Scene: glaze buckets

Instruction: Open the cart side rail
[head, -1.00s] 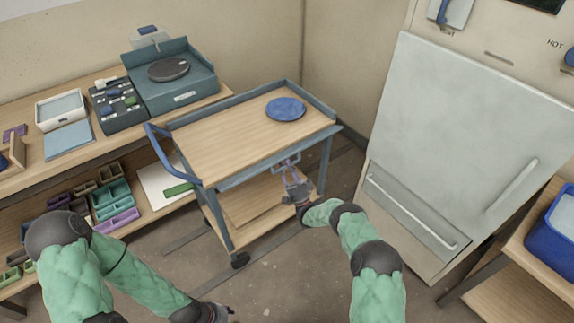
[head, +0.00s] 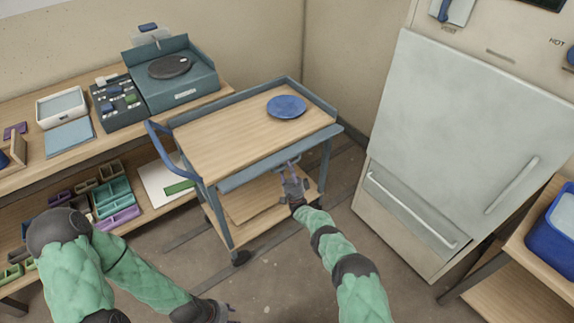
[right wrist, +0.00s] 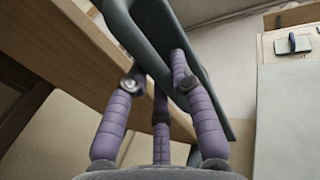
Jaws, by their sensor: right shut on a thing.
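The cart (head: 250,145) has a wooden top and grey-blue rails. Its near side rail (head: 262,170) runs along the front edge and looks tilted outward from the top. My right gripper (head: 292,186) is shut on the handle of this rail, below the front edge. In the right wrist view, purple fingers (right wrist: 160,90) close around the grey-green handle (right wrist: 122,28), with the rail panel (right wrist: 190,70) beside it. My left gripper (head: 222,312) is low at the bottom edge, away from the cart, and its jaws are too unclear to read.
A blue plate (head: 286,107) lies on the cart top near the far right corner. A blue push handle (head: 172,150) is at the cart's left end. A workbench (head: 80,150) stands to the left and a large pale cabinet (head: 450,145) to the right. Floor in front is clear.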

